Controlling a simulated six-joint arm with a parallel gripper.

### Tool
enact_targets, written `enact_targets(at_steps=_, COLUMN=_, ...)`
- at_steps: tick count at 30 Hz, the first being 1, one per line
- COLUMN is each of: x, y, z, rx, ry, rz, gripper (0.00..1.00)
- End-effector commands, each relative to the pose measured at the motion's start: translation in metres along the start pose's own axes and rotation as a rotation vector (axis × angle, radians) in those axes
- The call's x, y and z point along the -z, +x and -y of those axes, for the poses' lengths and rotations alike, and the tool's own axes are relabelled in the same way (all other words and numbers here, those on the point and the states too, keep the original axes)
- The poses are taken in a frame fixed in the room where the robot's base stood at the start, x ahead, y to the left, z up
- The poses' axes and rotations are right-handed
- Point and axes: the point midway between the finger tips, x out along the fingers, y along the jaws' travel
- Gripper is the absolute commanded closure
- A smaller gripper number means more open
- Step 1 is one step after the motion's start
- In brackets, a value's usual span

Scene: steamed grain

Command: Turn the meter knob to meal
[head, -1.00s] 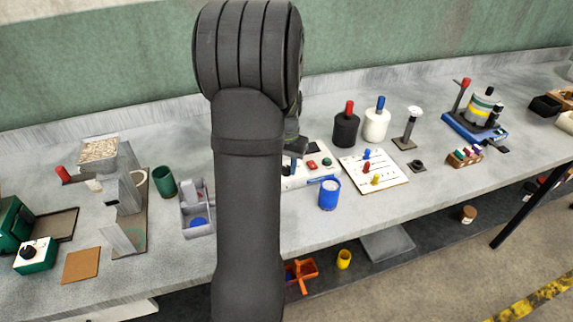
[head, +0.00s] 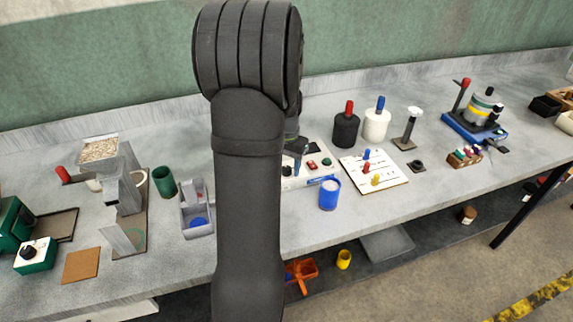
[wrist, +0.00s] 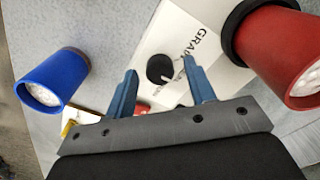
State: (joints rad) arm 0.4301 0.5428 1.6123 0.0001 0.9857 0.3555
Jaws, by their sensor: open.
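The white meter panel (head: 318,173) lies on the bench, partly hidden behind my arm in the head view. In the wrist view the panel (wrist: 212,72) carries black lettering starting "GRA". A round black knob (wrist: 160,68) with a pale pointer mark sits on it. My gripper (wrist: 158,78) is open, with its two blue fingers apart and the knob showing between them. I cannot tell the height of the fingertips above the knob. In the head view my gripper (head: 297,150) shows only in part beside my arm.
A blue cup (head: 330,194) stands in front of the panel. A red cylinder (wrist: 278,50) stands close at the right in the wrist view. A white pegboard (head: 390,180) is right of the panel. A green box with a black dial (head: 35,256) is far left.

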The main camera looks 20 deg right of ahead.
Motion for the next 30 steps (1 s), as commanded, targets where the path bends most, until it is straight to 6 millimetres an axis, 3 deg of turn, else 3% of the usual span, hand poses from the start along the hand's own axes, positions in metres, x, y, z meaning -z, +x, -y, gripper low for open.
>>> enact_targets(at_steps=8, x=0.001, y=-0.017, z=0.0, rx=0.001, ry=0.0, rz=-0.003, gripper=0.5)
enact_targets(at_steps=24, x=0.001, y=-0.141, z=0.0, rx=0.001, ry=0.0, rz=-0.004, gripper=0.5)
enact_targets(at_steps=30, x=0.0, y=-0.167, z=0.0, rx=0.001, ry=0.0, rz=-0.002, gripper=0.5)
